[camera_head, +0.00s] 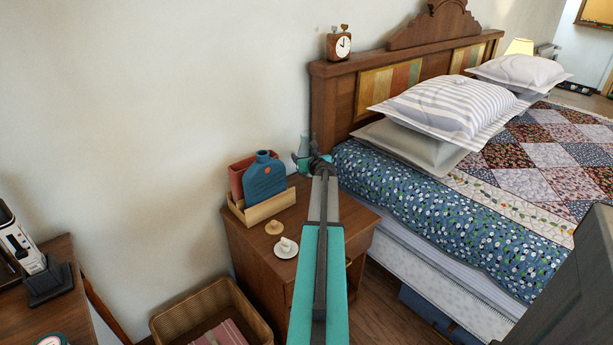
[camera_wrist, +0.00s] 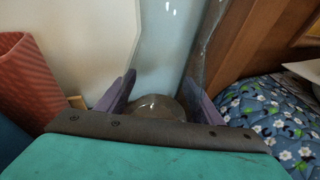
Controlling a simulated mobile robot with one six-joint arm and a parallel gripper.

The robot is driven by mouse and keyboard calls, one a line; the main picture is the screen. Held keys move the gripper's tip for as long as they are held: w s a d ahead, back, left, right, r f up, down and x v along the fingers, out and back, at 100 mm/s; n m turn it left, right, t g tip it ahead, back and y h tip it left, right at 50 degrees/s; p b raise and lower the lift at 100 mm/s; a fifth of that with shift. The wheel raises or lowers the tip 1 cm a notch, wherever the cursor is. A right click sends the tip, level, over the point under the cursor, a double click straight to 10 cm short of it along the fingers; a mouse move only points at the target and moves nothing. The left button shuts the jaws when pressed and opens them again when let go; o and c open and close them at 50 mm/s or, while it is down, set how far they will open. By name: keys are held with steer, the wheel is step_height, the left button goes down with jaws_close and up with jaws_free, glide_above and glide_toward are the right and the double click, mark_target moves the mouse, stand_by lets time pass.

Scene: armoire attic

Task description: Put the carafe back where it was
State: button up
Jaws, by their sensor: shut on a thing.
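The carafe is clear, bluish glass. In the wrist view it (camera_wrist: 168,50) stands upright between the two purple fingers of my gripper (camera_wrist: 160,98), with its rounded bottom low between them. My gripper is shut on it. In the head view the carafe (camera_head: 305,143) shows above the back right part of the wooden nightstand (camera_head: 330,202), near the wall and the bed. My gripper (camera_head: 314,163) and arm hide its lower part there. I cannot tell whether its base touches the nightstand top.
A wooden holder (camera_head: 262,211) with a blue bottle-shaped item (camera_head: 264,178) and a red one (camera_head: 240,180) is left of the carafe. A white saucer (camera_head: 279,252) and a small tan object (camera_head: 273,228) sit in front. The bed (camera_head: 450,225) borders the right; a wicker basket (camera_head: 178,322) stands below left.

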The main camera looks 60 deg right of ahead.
steer(key=shift+f+b, duration=0.3)
steer(key=shift+f, duration=1.3)
steer(key=shift+f+b, duration=0.55)
steer(key=shift+f, duration=1.3)
steer(key=shift+f, duration=0.15)
steer(key=o, duration=1.6)
steer(key=shift+o, duration=0.2)
steer(key=shift+s, duration=0.1)
steer(key=shift+v, duration=5.6)
steer(key=shift+s+a+r, duration=0.25)
